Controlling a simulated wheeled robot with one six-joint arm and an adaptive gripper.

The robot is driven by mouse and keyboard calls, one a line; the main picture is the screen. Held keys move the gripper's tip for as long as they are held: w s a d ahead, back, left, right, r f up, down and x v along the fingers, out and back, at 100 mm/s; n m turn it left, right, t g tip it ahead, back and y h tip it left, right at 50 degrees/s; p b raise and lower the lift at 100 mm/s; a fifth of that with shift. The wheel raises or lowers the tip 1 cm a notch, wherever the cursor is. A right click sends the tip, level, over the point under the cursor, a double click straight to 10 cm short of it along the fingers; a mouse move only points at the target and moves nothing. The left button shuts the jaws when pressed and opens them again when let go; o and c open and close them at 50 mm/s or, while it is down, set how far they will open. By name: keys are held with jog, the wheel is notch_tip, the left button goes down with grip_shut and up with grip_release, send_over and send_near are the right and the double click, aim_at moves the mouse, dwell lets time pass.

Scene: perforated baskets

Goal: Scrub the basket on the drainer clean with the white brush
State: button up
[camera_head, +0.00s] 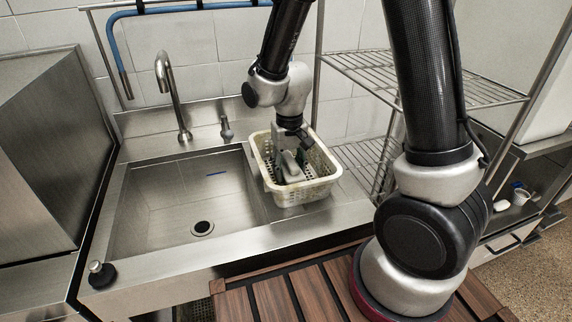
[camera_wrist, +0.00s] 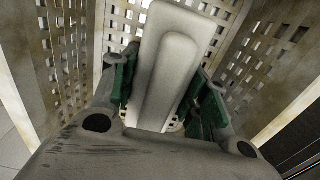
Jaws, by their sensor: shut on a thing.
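The cream perforated basket (camera_head: 315,189) stands on the drainer to the right of the sink bowl, open side up. My gripper (camera_head: 293,165) reaches down into it from above. In the wrist view my gripper (camera_wrist: 170,95) has its green-padded fingers shut on the white brush (camera_wrist: 172,58), one on each side of its handle. The brush (camera_head: 290,168) also shows inside the basket in the head view. Its bristles are hidden. The basket's perforated walls (camera_wrist: 60,55) surround the brush in the wrist view, with brownish stains on the wall at left.
The empty steel sink bowl (camera_head: 150,215) lies left of the basket, with a small blue mark inside. A tall tap (camera_head: 170,90) and a lever (camera_head: 226,128) stand behind. A wire rack (camera_head: 420,78) rises at right. A black-based knob (camera_head: 100,274) sits at the front left.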

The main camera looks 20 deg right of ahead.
jog(key=shift+s, duration=1.35)
jog(key=shift+w+d+f, duration=0.1)
jog(key=shift+w+d, duration=0.1)
jog(key=shift+w, duration=0.45)
jog(key=shift+w+d, duration=0.15)
jog(key=shift+w, duration=1.7)
jog(key=shift+r, duration=6.65)
